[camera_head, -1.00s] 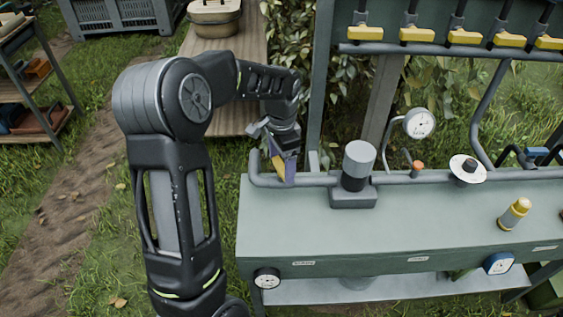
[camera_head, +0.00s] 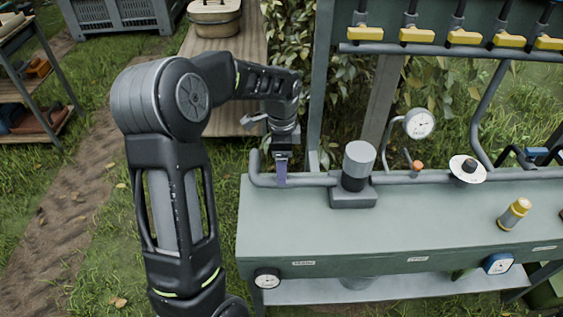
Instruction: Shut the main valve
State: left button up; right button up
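My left arm comes in from the lower left, and its gripper (camera_head: 281,177) points down at the left end of the grey pipe (camera_head: 320,181) along the back of the green bench. One purple-grey finger shows in front of the pipe. The main valve's lever cannot be made out; the gripper hides that spot. Whether the fingers are closed on anything cannot be told from this angle. My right gripper is out of view.
A grey pump-like cylinder (camera_head: 359,160) stands right of the gripper, with a round pressure gauge (camera_head: 419,123) and a white disc with a black knob (camera_head: 468,168) further right. Several yellow levers (camera_head: 417,35) line the upper rack.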

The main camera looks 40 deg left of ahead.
pick_arm(q)
jog(key=o, duration=1.4)
jog(key=shift+c, duration=0.2)
jog(key=shift+r+b, duration=0.3)
jog(key=shift+r, duration=3.65)
